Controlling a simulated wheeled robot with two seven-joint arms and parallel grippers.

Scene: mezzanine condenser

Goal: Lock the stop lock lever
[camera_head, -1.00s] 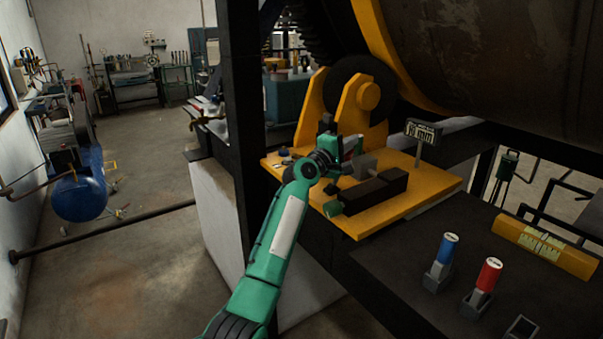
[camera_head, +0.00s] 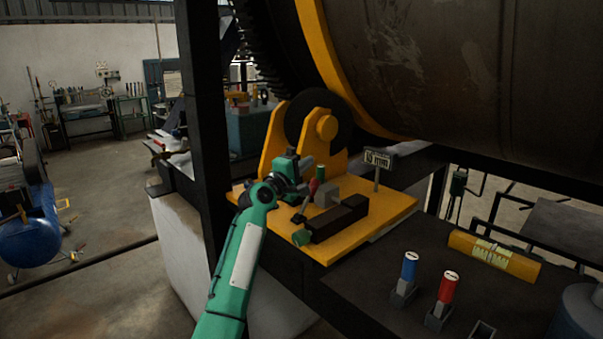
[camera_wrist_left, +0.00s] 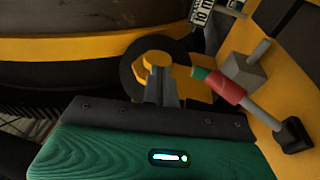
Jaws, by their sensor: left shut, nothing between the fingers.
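The stop lock lever (camera_head: 313,187) has a red grip, with green at its upper end and a dark foot on the yellow plate (camera_head: 378,220). It leans, grip end up. In the left wrist view the lever (camera_wrist_left: 228,90) lies right of the fingers, its grey rod running down to a black foot. My left gripper (camera_head: 304,164) is just behind and left of the grip in the head view. Its fingers (camera_wrist_left: 164,88) are shut and empty, and a gap shows between them and the lever. My right gripper is out of view.
A grey block (camera_head: 327,193) and a dark bar (camera_head: 338,218) with a green knob stand close to the lever. A sign (camera_head: 377,158) stands behind. Yellow brackets (camera_head: 266,140) and a large drum rise beyond. Blue (camera_head: 409,267) and red (camera_head: 447,287) cylinders stand on the dark table.

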